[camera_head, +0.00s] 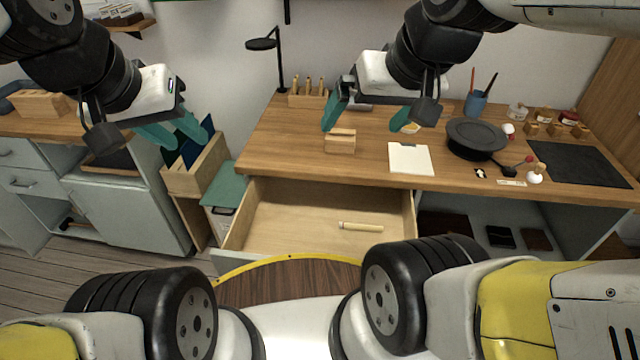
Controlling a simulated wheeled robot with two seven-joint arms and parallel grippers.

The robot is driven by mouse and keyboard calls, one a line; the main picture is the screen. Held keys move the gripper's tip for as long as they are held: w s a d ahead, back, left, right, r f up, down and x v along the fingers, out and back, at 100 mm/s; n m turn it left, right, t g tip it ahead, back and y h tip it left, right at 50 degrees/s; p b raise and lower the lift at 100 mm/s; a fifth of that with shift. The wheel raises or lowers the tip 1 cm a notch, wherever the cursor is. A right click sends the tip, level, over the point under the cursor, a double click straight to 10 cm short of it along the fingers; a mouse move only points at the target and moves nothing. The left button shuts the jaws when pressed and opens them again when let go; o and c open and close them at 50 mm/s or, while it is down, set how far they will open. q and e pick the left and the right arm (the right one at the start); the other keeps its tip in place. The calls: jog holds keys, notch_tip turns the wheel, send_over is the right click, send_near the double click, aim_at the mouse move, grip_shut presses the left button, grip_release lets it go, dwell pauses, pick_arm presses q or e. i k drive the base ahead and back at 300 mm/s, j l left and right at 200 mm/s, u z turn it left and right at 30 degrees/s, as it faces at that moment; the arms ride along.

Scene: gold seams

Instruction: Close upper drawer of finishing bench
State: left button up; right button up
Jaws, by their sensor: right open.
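The finishing bench (290,150) is the wooden-topped bench in the middle and right. Its upper drawer (290,215) is pulled out toward me, below the left part of the top. A pale wooden stick-like tool (360,227) lies inside. Most of the drawer's front edge is hidden behind my own base. My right gripper (367,122) is open above the bench top, its teal fingers wide apart, near a small wooden block (340,141). My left gripper (190,140) is left of the bench, above a wooden bin; its teal fingers look apart and nothing shows between them.
The wooden bin (196,172) holds dark blue sheets. A green-lidded box (228,186) stands beside the drawer. Grey cabinets (130,212) stand at left.

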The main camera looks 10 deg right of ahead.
aim_at(275, 216)
jog(key=k+l, duration=0.1)
jog(key=k, duration=0.25)
jog(key=k+l+u, duration=0.1)
jog(key=l+u, duration=0.3)
jog(key=k+l+u, duration=0.15)
jog(key=l+u, duration=0.25)
jog(key=k+l+u, duration=0.2)
jog(key=u, duration=0.2)
